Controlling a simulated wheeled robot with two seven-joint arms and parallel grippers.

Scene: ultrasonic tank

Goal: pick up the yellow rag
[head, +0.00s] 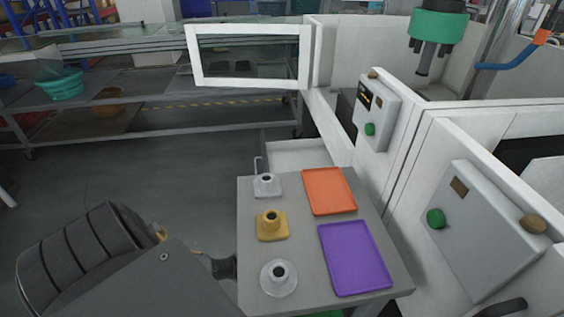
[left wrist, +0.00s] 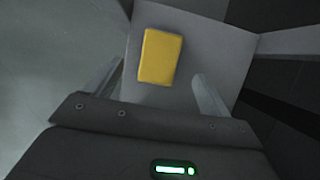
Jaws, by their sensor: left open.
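The yellow rag (left wrist: 161,56) shows in the left wrist view as a flat yellow rectangle on a grey surface (left wrist: 205,40). My left gripper (left wrist: 158,72) is open, with one finger on each side of the rag in the picture. The rag lies at and beyond the fingertips, and nothing is held. I cannot tell the height of the fingers above it. In the head view I cannot make out the rag, and my left arm covers the lower left. My right gripper is not in view.
A grey table (head: 307,197) holds an orange tray (head: 329,191), a purple tray (head: 354,259) and three flanged parts: grey (head: 266,186), gold (head: 271,226) and pale (head: 279,279). White machine walls with control boxes (head: 377,113) stand right. Open floor (head: 190,170) lies left.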

